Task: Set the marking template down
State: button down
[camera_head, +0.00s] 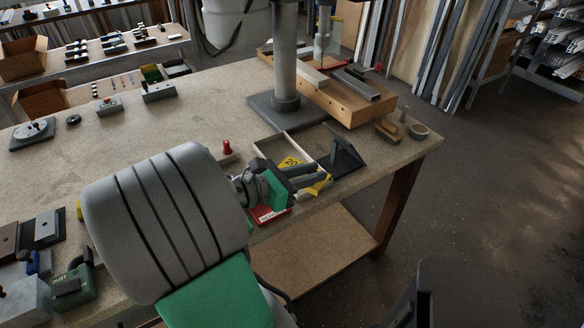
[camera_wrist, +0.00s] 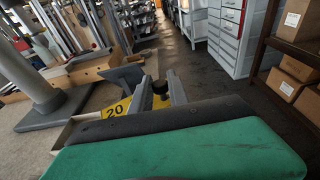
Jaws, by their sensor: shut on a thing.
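The marking template is a yellow plate marked "20" (camera_head: 291,162) with a black knob that shows in the wrist view (camera_wrist: 160,87). My gripper (camera_head: 321,172) is shut on the template, its two grey fingers on either side of the knob in the wrist view (camera_wrist: 161,80). The plate shows on both sides of the fingers, over or in a pale shallow tray (camera_head: 268,146) near the table's front right edge. My fingers and wrist hide part of the plate. I cannot tell whether it touches the tray floor.
A black angled bracket (camera_head: 345,157) stands close to the right of the template. A grey column base (camera_head: 288,112) and a wooden block fixture (camera_head: 350,100) are behind. A small red piece (camera_head: 227,147) is left of the tray. The table (camera_head: 180,125) has clear room further left.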

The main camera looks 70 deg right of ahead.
jog(key=d+f+b, duration=0.2)
jog(key=b, duration=0.1)
jog(key=shift+w+f+b, duration=0.15)
jog(key=shift+w+b, duration=0.05)
jog(key=shift+b, duration=0.2)
jog(key=w+d+f, duration=0.1)
jog(key=d+f, duration=0.1)
jog(key=d, duration=0.1)
jog(key=w+d+f, duration=0.1)
jog(key=d+f, duration=0.2)
jog(key=d, duration=0.1)
jog(key=w+d+f, duration=0.1)
jog(key=d+f, duration=0.1)
jog(key=d, duration=0.2)
jog(key=shift+w+d+f, duration=0.1)
jog(key=shift+d+f, duration=0.1)
jog(key=shift+f, duration=0.15)
notch_tip(320, 180, down, 3)
jog(key=c, duration=1.3)
grip_release()
jog(key=shift+o, duration=0.2)
